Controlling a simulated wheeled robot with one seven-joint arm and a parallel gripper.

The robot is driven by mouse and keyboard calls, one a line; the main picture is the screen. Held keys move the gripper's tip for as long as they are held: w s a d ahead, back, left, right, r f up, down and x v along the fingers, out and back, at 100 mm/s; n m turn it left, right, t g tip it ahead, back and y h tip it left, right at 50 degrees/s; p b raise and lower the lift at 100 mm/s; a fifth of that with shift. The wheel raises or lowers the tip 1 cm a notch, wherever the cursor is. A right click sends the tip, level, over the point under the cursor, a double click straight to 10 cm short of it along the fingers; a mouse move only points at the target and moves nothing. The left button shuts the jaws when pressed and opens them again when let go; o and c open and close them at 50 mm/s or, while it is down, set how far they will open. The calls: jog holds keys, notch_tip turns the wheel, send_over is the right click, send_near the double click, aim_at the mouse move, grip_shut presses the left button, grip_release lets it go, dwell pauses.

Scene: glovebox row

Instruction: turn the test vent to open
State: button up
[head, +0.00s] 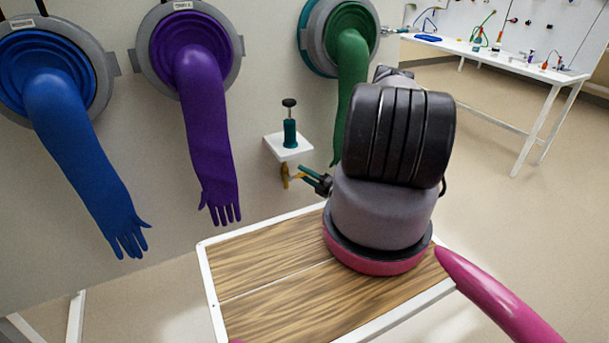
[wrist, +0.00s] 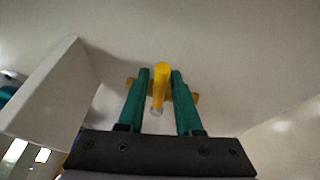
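The test vent (head: 285,176) is a small yellow valve on the wall, just under a white shelf. In the wrist view its yellow handle (wrist: 161,82) stands upright in the picture, in front of a darker yellow crosswise body with a pale end below. My gripper (head: 304,175) has two green fingers pointing at the vent. In the wrist view my gripper (wrist: 160,78) has one finger on each side of the handle, with narrow gaps showing. It looks open around the handle, not closed on it. My arm hides part of the wall behind it.
The white shelf (head: 288,147) carries a teal hand pump-like item (head: 290,130) right above the vent. Blue (head: 75,140), purple (head: 205,120) and green (head: 350,85) gloves hang from wall ports nearby. A lab bench (head: 500,58) stands at the back right. The floor between is clear.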

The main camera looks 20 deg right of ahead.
grip_shut()
dwell(1.2)
